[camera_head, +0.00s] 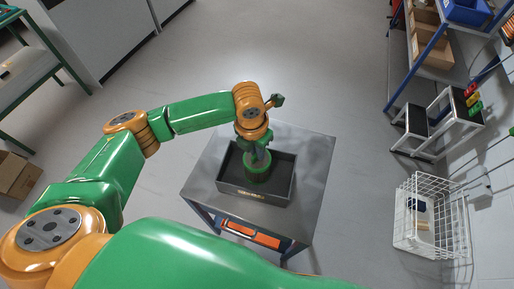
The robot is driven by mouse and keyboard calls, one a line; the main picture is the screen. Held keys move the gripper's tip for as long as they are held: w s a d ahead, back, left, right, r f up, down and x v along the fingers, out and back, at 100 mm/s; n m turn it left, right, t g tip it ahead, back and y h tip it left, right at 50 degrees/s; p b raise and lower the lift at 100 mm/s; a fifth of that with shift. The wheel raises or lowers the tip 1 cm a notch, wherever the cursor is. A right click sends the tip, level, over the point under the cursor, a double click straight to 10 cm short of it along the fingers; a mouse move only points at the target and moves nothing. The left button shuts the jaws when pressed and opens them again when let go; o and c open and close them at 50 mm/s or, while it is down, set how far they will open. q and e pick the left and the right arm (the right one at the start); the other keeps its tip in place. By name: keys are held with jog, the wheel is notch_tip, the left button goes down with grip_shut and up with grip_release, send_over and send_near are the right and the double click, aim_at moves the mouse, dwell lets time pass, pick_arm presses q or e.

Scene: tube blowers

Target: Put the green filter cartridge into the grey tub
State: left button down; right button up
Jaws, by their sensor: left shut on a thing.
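My left gripper (256,152) points down over the grey tub (228,183) and is shut on the green filter cartridge (257,172). The cartridge has a green top and a darker ribbed body. It appears upright and within the tub's outline, near its middle. I cannot tell whether its base touches the tub floor. The tub is a shallow, dark-lined rectangular box on a metal table (310,165). The fingertips are partly hidden by the wrist. My right gripper is not in view.
A white wire basket (432,218) stands on the floor at the right. A step stool (440,120) and a shelf with cardboard boxes (432,45) are at the upper right. A green-framed bench (28,75) is at the upper left. The floor around the table is clear.

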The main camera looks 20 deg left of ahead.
pick_arm(q)
jog(key=shift+f, duration=0.1)
jog(key=c, duration=1.4)
grip_release()
jog(key=shift+f, duration=0.15)
jog(key=o, duration=0.5)
jog(key=r, duration=0.4)
jog(key=s+r, duration=0.1)
jog(key=r, duration=0.7)
jog(key=shift+s+a+r, duration=0.2)
